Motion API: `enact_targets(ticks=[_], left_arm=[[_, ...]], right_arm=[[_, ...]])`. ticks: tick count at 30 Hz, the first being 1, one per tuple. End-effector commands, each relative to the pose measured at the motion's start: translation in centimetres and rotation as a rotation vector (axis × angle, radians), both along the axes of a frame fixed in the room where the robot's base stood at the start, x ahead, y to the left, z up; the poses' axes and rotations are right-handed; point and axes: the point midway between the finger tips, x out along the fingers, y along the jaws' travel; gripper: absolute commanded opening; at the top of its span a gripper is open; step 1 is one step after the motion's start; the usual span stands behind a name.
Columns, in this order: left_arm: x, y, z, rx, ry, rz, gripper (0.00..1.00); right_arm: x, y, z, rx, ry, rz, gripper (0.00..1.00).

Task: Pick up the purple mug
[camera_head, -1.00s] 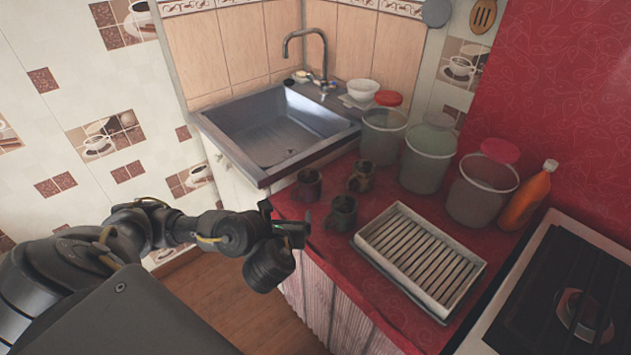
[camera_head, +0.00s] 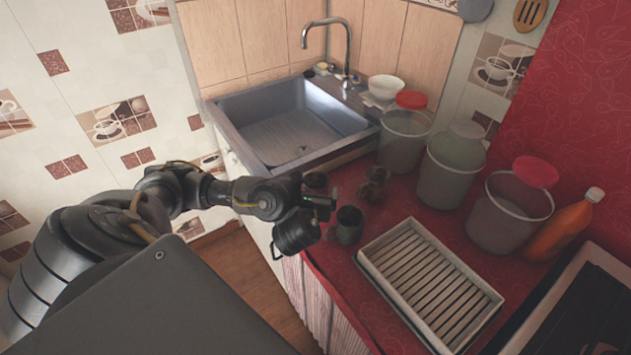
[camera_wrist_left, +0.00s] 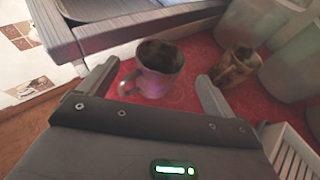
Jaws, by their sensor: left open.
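The purple mug (camera_wrist_left: 158,72) stands upright on the red counter in the left wrist view, its handle on the left and its inside dark. In the head view it appears to be the mug (camera_head: 315,181) nearest the sink, partly hidden behind my left gripper (camera_head: 322,203). My left gripper is open; in the wrist view its fingers (camera_wrist_left: 157,92) point toward the mug, one to each side of the view of it. The mug is not gripped. My right gripper is not in view.
A brown patterned mug (camera_head: 375,185) and a dark mug (camera_head: 347,226) stand close by. The sink (camera_head: 290,130) lies behind, a slatted rack (camera_head: 430,285) to the right. Lidded containers (camera_head: 451,168) and an orange bottle (camera_head: 565,228) line the wall.

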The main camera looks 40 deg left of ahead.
Motion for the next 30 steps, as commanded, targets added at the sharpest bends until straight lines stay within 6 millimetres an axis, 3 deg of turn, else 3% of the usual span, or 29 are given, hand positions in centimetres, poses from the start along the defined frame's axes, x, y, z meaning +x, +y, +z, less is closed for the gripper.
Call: enact_targets(ticks=[8,18,27,30], left_arm=[[0.9,0.5,-0.4,0.0,0.0,0.001,0.9],[4.6,2.6,-1.9,0.002,-0.001,0.001,0.9],[4.9,2.8,-1.9,0.001,0.002,0.001,0.9],[4.9,2.7,-1.9,0.001,0.002,0.001,0.77]], right_arm=[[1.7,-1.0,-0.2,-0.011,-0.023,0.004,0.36],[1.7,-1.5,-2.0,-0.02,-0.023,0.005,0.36],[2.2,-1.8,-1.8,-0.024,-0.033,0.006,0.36],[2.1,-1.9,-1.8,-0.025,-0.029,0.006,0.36]])
